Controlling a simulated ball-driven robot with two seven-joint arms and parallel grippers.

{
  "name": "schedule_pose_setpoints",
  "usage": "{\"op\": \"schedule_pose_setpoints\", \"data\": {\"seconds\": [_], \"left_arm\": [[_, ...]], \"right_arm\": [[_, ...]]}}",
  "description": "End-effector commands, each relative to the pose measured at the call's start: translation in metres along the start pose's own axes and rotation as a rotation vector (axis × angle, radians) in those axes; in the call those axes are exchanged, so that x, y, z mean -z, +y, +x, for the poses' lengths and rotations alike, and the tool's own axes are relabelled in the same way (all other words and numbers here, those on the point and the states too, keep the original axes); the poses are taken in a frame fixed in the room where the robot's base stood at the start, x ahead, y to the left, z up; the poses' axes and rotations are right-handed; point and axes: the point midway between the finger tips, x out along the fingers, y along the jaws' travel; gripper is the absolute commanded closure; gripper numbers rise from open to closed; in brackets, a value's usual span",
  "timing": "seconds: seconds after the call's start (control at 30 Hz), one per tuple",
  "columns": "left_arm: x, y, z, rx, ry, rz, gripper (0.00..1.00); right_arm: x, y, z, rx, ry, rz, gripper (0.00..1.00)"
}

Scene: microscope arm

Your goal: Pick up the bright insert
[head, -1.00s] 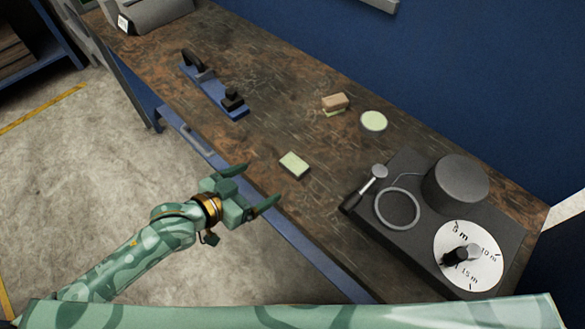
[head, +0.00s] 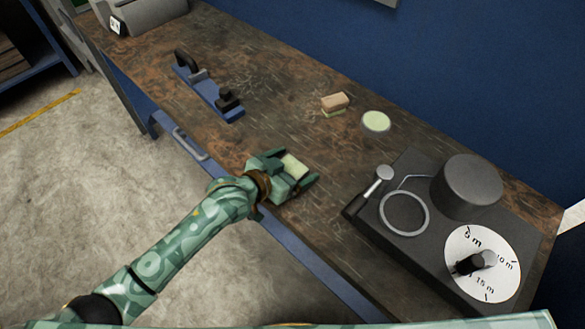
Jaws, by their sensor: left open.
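The bright insert, a small pale green-yellow block (head: 295,167), lies on the worn wooden bench (head: 250,62) near its front edge. My left gripper (head: 299,168) is open, with its fingers on either side of the insert. Part of the insert is hidden by the gripper. I cannot tell whether the fingers touch it. My right gripper is not in view.
A round pale-topped disc (head: 376,122) and a brown block on a pale base (head: 334,103) lie behind. A blue hand plane (head: 208,92) is at the left. A dark device with a ring, cylinder and dial (head: 405,212) fills the right end.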

Motion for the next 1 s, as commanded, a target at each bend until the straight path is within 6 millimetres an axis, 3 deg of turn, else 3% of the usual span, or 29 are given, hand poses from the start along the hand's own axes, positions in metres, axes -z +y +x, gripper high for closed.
{"op": "schedule_pose_setpoints", "data": {"seconds": [0.07,0.1,0.33,0.6,0.77,0.87,1.0], "left_arm": [[0.001,0.000,-0.001,0.000,0.000,0.000,0.11],[0.001,0.000,-0.001,0.000,0.000,0.000,0.16],[0.000,0.000,-0.001,0.001,0.000,0.000,0.79],[0.004,-0.001,-0.002,0.001,0.004,0.000,0.79],[0.017,-0.001,-0.007,0.001,0.007,0.002,0.79],[0.033,-0.001,-0.013,0.002,0.008,0.003,0.79],[0.052,0.005,-0.044,0.002,0.007,0.004,0.79]], "right_arm": [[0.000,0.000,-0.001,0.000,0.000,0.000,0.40],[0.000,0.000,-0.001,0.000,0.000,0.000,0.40],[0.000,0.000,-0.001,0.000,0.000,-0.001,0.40],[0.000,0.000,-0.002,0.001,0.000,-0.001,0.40],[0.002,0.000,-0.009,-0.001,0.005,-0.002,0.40],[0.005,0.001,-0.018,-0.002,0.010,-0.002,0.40],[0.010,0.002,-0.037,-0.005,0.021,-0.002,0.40]]}}
